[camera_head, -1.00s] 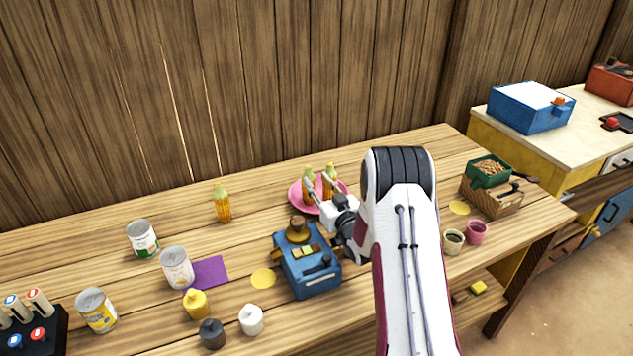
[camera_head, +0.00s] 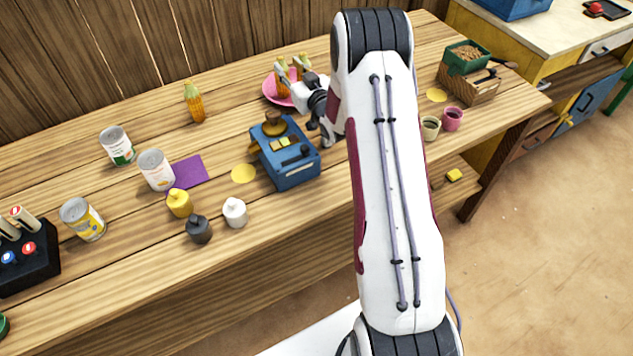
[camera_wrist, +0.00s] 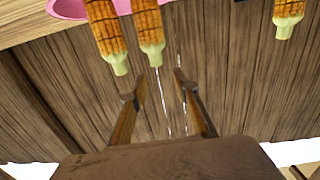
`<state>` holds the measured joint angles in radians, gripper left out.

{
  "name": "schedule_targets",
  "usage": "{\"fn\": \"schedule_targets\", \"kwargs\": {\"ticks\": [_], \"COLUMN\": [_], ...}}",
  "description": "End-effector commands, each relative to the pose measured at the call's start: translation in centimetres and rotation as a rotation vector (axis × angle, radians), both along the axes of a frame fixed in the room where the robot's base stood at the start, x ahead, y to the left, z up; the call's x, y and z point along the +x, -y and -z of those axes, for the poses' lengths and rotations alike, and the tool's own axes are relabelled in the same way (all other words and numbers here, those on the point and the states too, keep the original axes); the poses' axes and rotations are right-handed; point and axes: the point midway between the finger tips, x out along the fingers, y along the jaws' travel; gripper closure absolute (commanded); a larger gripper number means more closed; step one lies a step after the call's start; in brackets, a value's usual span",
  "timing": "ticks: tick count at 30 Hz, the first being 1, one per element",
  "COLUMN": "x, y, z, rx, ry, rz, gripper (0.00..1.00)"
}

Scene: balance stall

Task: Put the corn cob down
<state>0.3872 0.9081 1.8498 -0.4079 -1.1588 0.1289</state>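Two corn cobs stand upright with green tips up on the pink plate (camera_head: 270,97): a left cob (camera_head: 282,84) and a right cob (camera_head: 304,64). In the upside-down wrist view they are one cob (camera_wrist: 107,32) and another cob (camera_wrist: 148,28) beside the pink plate rim (camera_wrist: 68,9). My gripper (camera_head: 292,70) is at the plate, its fingers spread. In the wrist view my gripper (camera_wrist: 159,74) shows a clear gap between the fingertips, just short of one cob's green tip, with nothing gripped. A third cob (camera_head: 195,104) stands alone on the table, left of the plate.
A blue scale-like box (camera_head: 290,168) is in front of the plate. A purple mat (camera_head: 190,172), several cans and small bottles stand to the left. Two cups and a wooden crate (camera_head: 468,90) with a green bin are right of my arm. A plank wall rises behind.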

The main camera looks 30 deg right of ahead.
Motion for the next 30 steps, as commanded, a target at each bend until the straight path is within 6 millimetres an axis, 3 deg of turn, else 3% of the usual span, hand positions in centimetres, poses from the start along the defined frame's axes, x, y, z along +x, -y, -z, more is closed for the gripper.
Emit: {"fn": "schedule_targets", "kwargs": {"ticks": [14,30], "x": [-1.6,-7.9], "y": [-2.3,-5.7], "z": [-7.0,-13.7], "rx": [-0.044,-0.062], "ry": [-0.157,-0.353], "rz": [0.045,0.093], "gripper": [0.70,0.70]}}
